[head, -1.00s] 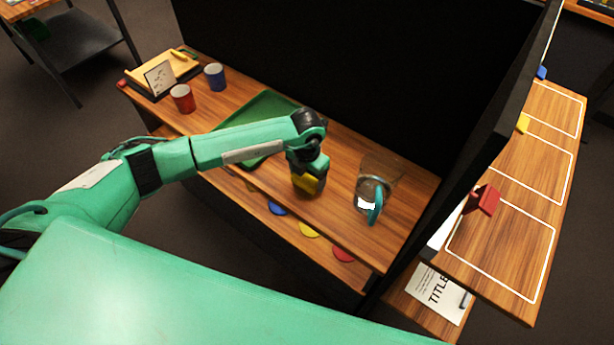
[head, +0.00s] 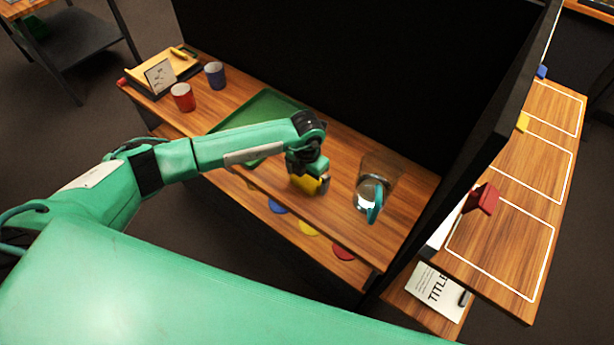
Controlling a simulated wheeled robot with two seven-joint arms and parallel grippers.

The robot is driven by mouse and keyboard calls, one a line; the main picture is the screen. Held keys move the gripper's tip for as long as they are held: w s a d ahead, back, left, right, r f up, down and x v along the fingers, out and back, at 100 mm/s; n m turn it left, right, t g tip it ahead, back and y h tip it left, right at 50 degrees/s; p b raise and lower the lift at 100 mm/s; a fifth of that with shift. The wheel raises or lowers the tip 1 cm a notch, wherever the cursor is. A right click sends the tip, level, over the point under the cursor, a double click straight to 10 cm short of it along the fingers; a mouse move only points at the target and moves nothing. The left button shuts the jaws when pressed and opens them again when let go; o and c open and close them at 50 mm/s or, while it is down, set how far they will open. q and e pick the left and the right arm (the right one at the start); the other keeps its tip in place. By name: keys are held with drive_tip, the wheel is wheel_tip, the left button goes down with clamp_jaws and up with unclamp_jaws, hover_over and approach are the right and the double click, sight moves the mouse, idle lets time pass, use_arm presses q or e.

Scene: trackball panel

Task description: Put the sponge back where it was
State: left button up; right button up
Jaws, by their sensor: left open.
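A small yellow block (head: 307,185), which looks like the sponge, is on the wooden shelf (head: 340,225), right of the green tray. My left gripper (head: 310,177) is directly above it, pointing down, and hides part of it. The jaws are open. The fingertips are hard to make out, so I cannot tell whether they straddle or touch the block. My right gripper is not in view.
A clear container with a teal handle (head: 375,203) stands close to the right. The green tray (head: 262,108), red cup (head: 183,97) and blue cup (head: 214,75) are left. A black panel (head: 330,70) rises behind. Coloured discs (head: 309,228) lie below the front edge.

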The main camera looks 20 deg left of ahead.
sight(307, 178)
use_arm(q)
wheel_tip(307, 178, up, 12)
drive_tip(key=b, duration=0.3)
drive_tip(key=shift+s+f, duration=0.1)
drive_tip(key=shift+f, duration=0.05)
idle(0.4)
